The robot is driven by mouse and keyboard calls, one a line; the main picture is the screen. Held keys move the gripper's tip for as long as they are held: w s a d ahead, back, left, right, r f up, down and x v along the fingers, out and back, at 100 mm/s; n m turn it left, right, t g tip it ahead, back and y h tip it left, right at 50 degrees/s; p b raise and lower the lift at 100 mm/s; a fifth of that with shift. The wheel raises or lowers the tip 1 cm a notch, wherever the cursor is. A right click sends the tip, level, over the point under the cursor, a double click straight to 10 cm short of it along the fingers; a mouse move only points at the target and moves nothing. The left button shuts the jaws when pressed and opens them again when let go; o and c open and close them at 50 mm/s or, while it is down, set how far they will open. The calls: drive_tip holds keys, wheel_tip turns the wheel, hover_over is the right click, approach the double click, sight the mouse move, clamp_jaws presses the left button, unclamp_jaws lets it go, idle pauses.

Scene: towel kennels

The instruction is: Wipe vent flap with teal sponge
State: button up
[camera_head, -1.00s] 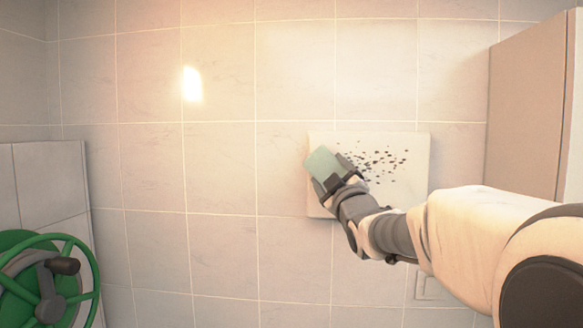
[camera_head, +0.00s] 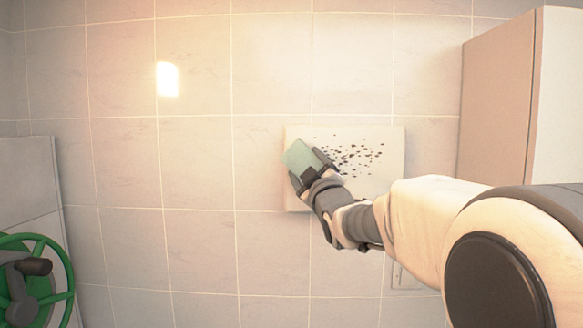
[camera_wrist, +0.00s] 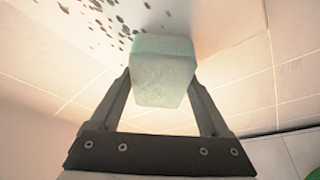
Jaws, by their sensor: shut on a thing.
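The vent flap (camera_head: 385,178) is a white square panel on the tiled wall, with many dark specks across its upper middle. The specks also show on the flap in the wrist view (camera_wrist: 150,12), at the top left. My gripper (camera_head: 311,172) is shut on the teal sponge (camera_head: 299,157), a pale green block. The sponge (camera_wrist: 163,72) sits between both fingers in the wrist view. It is in front of the flap's left edge, left of the specks. I cannot tell whether it touches the flap.
A beige cabinet (camera_head: 497,110) juts from the wall at the right. A green handwheel (camera_head: 38,285) with a dark knob is at the lower left, by a pale panel (camera_head: 30,190). The tiled wall left of the flap is clear.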

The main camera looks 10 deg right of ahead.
sight(321, 165)
drive_tip(key=shift+w+d, duration=0.15)
drive_tip(key=shift+w, duration=0.6)
drive_tip(key=shift+s+d+b, duration=0.2)
drive_tip(key=shift+s+d, duration=0.05)
drive_tip(key=shift+d, duration=0.55)
drive_tip(key=shift+s+d+b, duration=0.2)
drive_tip(key=shift+d, duration=0.6)
drive_tip(key=shift+s+d, duration=0.15)
drive_tip(key=shift+d, duration=0.95)
drive_tip(key=shift+s+d, duration=0.2)
drive_tip(key=shift+d, duration=0.9)
drive_tip(key=shift+s+d, duration=0.15)
drive_tip(key=shift+d, duration=0.95)
drive_tip(key=shift+s+d+r+p, duration=0.1)
drive_tip(key=shift+s+d+p, duration=0.2)
drive_tip(key=shift+d, duration=1.25)
drive_tip(key=shift+s+d+f+p, duration=0.15)
drive_tip(key=shift+s+d, duration=0.2)
drive_tip(key=shift+d, duration=1.25)
drive_tip(key=shift+s+d+r+p, duration=0.15)
drive_tip(key=shift+s+d+p, duration=0.15)
drive_tip(key=shift+d, duration=1.25)
drive_tip(key=shift+s+d, duration=0.1)
drive_tip(key=shift+d, duration=0.1)
drive_tip(key=shift+b, duration=0.35)
drive_tip(key=shift+a, duration=0.1)
